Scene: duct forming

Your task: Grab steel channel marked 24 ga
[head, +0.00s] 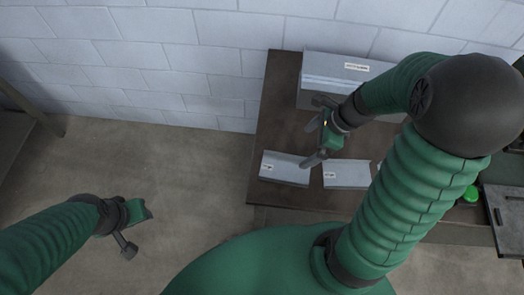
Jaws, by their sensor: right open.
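Two short grey metal channels with small white labels lie near the front of a dark brown table: a left one (286,172) and a right one (347,175). The label print is too small to read, so I cannot tell which is marked 24 ga. My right gripper (314,143) is open and empty, above the table just behind the two channels. My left gripper (138,232) hangs over the floor at the left, away from the table. Its finger spacing is unclear.
The dark table (275,115) stands against a white block wall (150,60). A large grey labelled metal piece (335,68) stands at its back. A green round item (471,194) and a dark box-like object (506,215) are at the right. Open floor lies left of the table.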

